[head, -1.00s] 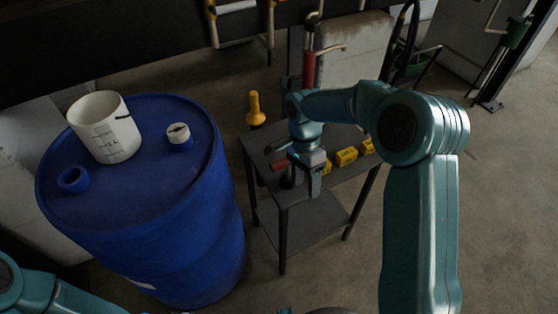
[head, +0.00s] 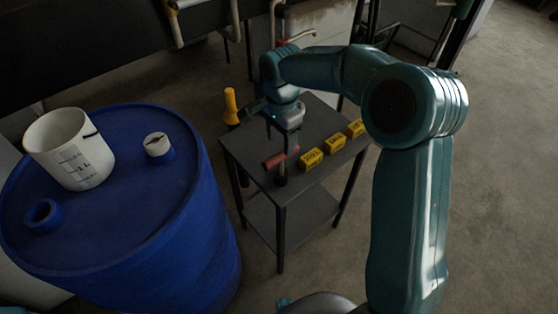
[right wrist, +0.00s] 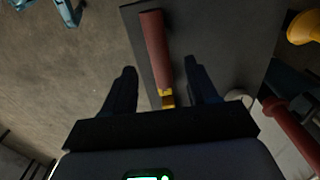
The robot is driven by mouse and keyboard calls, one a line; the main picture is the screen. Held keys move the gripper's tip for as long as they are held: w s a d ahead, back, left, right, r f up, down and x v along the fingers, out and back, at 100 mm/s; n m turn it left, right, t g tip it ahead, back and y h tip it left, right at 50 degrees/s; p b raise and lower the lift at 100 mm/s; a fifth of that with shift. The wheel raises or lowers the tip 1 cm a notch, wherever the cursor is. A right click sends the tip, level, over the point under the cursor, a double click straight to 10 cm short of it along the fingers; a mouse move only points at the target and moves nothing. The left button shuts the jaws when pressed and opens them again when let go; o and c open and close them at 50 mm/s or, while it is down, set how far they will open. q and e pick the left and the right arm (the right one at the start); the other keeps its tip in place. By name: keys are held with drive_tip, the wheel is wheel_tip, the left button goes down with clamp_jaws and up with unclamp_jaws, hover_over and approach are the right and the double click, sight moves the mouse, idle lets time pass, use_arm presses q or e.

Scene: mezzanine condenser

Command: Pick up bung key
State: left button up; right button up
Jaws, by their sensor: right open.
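The bung key, which I take to be the red-handled tool (head: 274,160), is at the near left part of the small dark table (head: 325,118). In the right wrist view its red handle (right wrist: 155,45) runs up the picture and has a yellow end at the bottom. My right gripper (head: 284,138) is open over the table, beyond the handle in the head view. In the right wrist view the handle shows between the open fingers (right wrist: 160,72), with space on both sides. Contact cannot be told. My left gripper is out of view.
Yellow blocks (head: 311,159) stand in a row on the table's right side. A yellow-handled object (head: 231,105) is behind its left corner. A blue drum (head: 120,215) at left bears a white measuring jug (head: 70,150) and a blue-and-white cap (head: 158,147). Floor at right is clear.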

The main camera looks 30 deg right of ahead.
sight(281, 152)
wheel_tip(281, 152, down, 5)
drive_tip(key=shift+r, duration=0.1)
wheel_tip(281, 152, down, 6)
drive_tip(key=shift+s+r, duration=0.1)
drive_tip(key=shift+r, duration=0.05)
clamp_jaws()
